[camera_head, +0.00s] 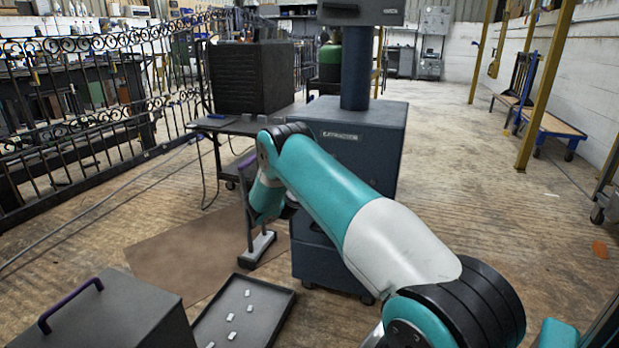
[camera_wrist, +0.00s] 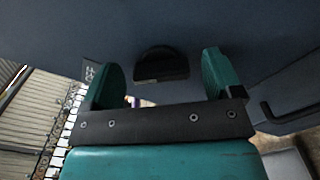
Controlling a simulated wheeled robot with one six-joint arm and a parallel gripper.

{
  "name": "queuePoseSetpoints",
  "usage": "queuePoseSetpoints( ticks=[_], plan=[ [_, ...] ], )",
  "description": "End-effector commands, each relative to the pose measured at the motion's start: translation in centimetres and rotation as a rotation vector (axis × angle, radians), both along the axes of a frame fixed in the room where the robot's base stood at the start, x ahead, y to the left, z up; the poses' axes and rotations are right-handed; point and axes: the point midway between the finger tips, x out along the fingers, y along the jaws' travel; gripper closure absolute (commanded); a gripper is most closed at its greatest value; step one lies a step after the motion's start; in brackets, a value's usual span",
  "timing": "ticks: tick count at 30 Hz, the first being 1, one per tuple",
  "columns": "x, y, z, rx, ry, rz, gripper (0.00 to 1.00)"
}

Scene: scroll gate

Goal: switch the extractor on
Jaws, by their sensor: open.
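The extractor (camera_head: 355,150) is a dark blue cabinet with a label and a thick column rising from its top. In the wrist view its blue face (camera_wrist: 200,25) fills the upper part. A black rounded switch or knob (camera_wrist: 160,65) sticks out from that face. My gripper (camera_wrist: 163,70) is open, with one teal finger on each side of the black part in the picture. The gap between the fingers is empty; I cannot tell whether they touch the face.
A bench with a black box (camera_head: 250,77) stands left of the extractor. A shallow tray (camera_head: 283,302) with several white pieces and a grey case (camera_head: 110,318) are at the front left. The floor at right is mostly clear.

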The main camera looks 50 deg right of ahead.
Motion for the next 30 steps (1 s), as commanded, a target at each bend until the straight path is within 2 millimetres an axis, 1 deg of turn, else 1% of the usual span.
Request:
queuePoseSetpoints(
  ticks=[1, 2, 3, 5, 6, 8, 15, 20, 26, 30],
  plan=[
    [-0.01, 0.01, 0.01, 0.0, 0.0, 0.0, 0.15],
    [-0.01, 0.02, 0.01, 0.0, 0.0, 0.0, 0.19],
    [-0.01, 0.02, 0.01, 0.0, 0.0, 0.0, 0.29],
    [-0.02, 0.02, 0.01, 0.0, 0.0, 0.0, 0.42],
    [-0.02, 0.02, 0.01, 0.0, 0.0, 0.0, 0.52],
    [-0.02, 0.02, 0.01, 0.0, 0.0, 0.0, 0.64],
    [-0.04, 0.03, -0.03, 0.004, -0.01, 0.0, 0.64],
    [-0.07, 0.03, -0.1, 0.024, -0.056, -0.001, 0.64],
    [-0.13, 0.01, -0.24, 0.073, -0.175, -0.001, 0.64],
    [-0.16, 0.0, -0.36, 0.121, -0.29, -0.001, 0.64]
  ],
)
